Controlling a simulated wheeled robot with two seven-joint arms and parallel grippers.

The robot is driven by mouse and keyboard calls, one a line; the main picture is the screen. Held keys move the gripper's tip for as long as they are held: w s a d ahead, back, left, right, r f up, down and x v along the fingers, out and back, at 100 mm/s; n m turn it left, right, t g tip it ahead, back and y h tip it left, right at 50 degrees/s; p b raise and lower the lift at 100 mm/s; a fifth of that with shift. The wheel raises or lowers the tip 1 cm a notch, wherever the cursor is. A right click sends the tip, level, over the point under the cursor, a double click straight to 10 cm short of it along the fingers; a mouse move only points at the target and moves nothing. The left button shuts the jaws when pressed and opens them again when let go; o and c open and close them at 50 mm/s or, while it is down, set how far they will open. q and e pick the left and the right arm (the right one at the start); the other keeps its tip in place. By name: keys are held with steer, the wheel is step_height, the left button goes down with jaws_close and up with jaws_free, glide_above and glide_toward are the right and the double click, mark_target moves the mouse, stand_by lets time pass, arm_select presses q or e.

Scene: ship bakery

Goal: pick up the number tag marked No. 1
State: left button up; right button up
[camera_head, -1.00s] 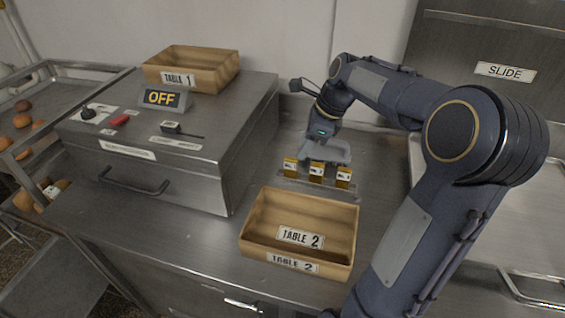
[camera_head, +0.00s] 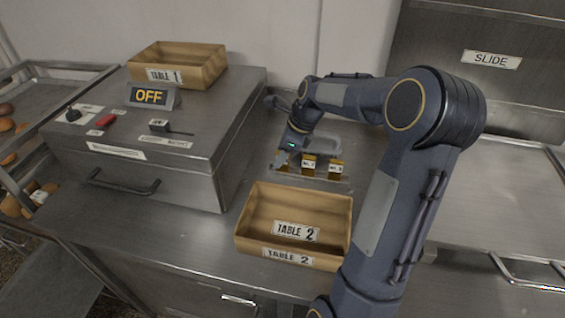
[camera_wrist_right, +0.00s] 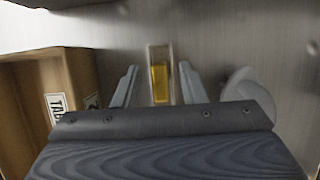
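Two yellow number tags stand in a row on a metal strip (camera_head: 318,180) behind the TABLE 2 box: No. 2 (camera_head: 308,164) and, at the right, one that seems to read No. 3 (camera_head: 335,167). My right gripper (camera_head: 284,160) is low at the left end of this row and mostly covers the tag there, the No. 1 place. In the right wrist view, my right gripper (camera_wrist_right: 159,70) is open. A yellow tag (camera_wrist_right: 160,83) shows between its two fingers, with a gap on each side; its number cannot be read there. My left gripper is not in view.
The TABLE 2 wooden box (camera_head: 295,212) stands in front of the tags. A metal machine (camera_head: 150,150) with an OFF sign (camera_head: 151,96) stands at the left, with the TABLE 1 box (camera_head: 180,65) on top. A slide tray (camera_head: 500,200) is at the right.

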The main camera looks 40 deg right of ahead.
jaws_close()
